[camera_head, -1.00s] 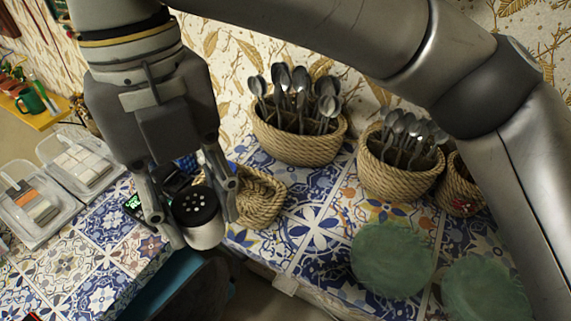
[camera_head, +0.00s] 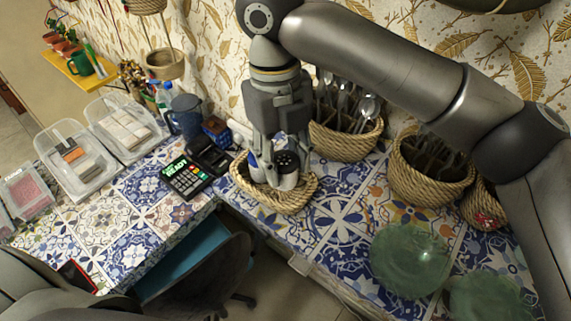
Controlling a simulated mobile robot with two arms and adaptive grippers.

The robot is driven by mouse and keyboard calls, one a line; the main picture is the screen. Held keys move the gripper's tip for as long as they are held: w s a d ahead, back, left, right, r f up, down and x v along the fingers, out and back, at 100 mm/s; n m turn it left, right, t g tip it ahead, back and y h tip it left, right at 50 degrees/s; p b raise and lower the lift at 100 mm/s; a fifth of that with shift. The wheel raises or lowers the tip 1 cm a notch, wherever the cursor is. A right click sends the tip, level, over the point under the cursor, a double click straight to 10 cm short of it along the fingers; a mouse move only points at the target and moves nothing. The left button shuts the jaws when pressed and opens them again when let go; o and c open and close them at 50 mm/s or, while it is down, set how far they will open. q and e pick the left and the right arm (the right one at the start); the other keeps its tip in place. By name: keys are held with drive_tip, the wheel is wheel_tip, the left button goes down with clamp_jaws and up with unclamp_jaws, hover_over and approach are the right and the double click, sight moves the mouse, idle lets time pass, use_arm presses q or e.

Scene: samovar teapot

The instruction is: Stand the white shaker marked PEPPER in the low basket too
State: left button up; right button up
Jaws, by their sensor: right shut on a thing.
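The white shaker (camera_head: 288,181) has a black cap with holes, and no lettering shows from here. My right gripper (camera_head: 281,160) points down and is shut on it. The shaker is upright, within the outline of the low woven basket (camera_head: 273,200), towards its right side. I cannot tell whether its base touches the basket floor. Another pale and blue item (camera_head: 255,172) stands in the basket just left of it, partly hidden by the gripper. My left gripper is not in view.
Behind and right stand taller baskets with spoons (camera_head: 345,143) and a second one (camera_head: 431,176). A card terminal (camera_head: 187,178) lies left of the low basket. Green glass plates (camera_head: 410,259) lie at front right. Bare tiles show in front of the basket.

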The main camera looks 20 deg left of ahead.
sight(284, 154)
drive_tip(key=f+p, duration=0.2)
drive_tip(key=f, duration=0.1)
drive_tip(key=shift+w+d+f, duration=0.1)
drive_tip(key=shift+w+d, duration=0.05)
drive_tip(key=shift+w, duration=0.2)
drive_tip(key=shift+f, duration=0.25)
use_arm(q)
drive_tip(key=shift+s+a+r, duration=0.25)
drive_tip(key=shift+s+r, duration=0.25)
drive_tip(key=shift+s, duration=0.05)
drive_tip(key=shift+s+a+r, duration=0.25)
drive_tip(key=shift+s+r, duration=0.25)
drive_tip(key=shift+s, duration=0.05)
use_arm(e)
drive_tip(key=shift+f, duration=0.15)
drive_tip(key=o, duration=1.1)
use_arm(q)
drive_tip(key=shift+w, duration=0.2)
use_arm(e)
drive_tip(key=shift+o, duration=0.2)
